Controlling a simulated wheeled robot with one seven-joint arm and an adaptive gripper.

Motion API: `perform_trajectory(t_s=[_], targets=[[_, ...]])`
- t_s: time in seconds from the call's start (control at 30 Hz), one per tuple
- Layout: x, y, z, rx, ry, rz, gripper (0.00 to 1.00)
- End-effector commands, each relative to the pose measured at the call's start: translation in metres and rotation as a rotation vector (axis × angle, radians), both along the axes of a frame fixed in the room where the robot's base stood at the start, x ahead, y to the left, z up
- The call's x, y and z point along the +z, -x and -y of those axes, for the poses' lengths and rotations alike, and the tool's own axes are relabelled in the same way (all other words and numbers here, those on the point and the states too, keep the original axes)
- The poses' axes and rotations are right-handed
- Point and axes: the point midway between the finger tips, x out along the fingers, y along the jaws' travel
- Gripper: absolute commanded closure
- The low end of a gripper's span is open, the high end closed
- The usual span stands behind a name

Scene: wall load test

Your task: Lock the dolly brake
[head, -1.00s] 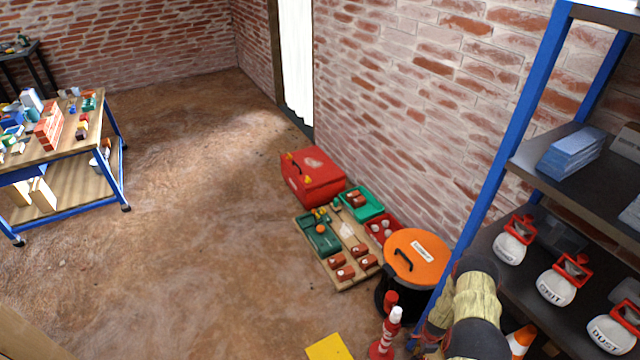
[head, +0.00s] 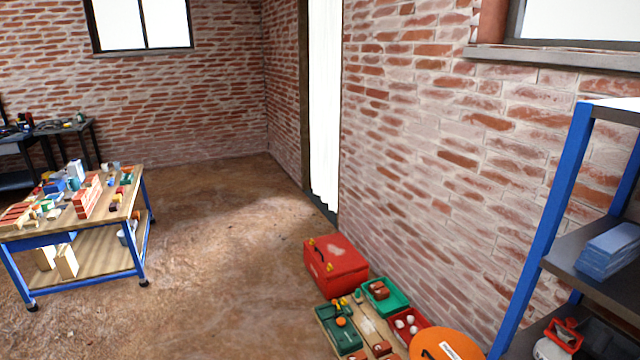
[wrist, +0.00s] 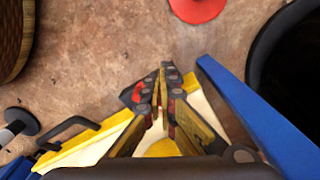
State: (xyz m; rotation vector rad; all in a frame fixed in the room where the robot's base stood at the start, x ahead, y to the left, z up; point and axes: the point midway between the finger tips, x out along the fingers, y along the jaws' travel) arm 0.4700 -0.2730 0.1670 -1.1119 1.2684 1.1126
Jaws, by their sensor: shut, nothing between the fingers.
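I cannot clearly make out a dolly or its brake in either view. My gripper (wrist: 163,78) shows in the wrist view, pointing at the brown floor, with its fingers together and nothing between them. Below and around the fingers is a yellow and cream flat piece (wrist: 97,146), partly hidden by my gripper. A black bent handle or bar (wrist: 68,126) lies at its left side, beside a dark disc with a grey stub (wrist: 20,122). My gripper does not show in the head view.
In the head view a blue-framed cart on casters (head: 143,250) stands left. A red toolbox (head: 335,265), green tray (head: 385,298) and orange lid (head: 445,345) line the right wall, near blue shelving (head: 550,220). The wrist view shows a dark round container (wrist: 262,75) and red disc (wrist: 197,8).

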Motion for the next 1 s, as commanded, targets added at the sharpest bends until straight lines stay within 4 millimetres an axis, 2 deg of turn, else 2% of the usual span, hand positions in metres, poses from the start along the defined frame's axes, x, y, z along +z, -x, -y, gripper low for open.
perform_trajectory(t_s=[1.0], targets=[[0.0002, 0.0057, 0.0092, 0.0, 0.0, 0.0, 1.0]])
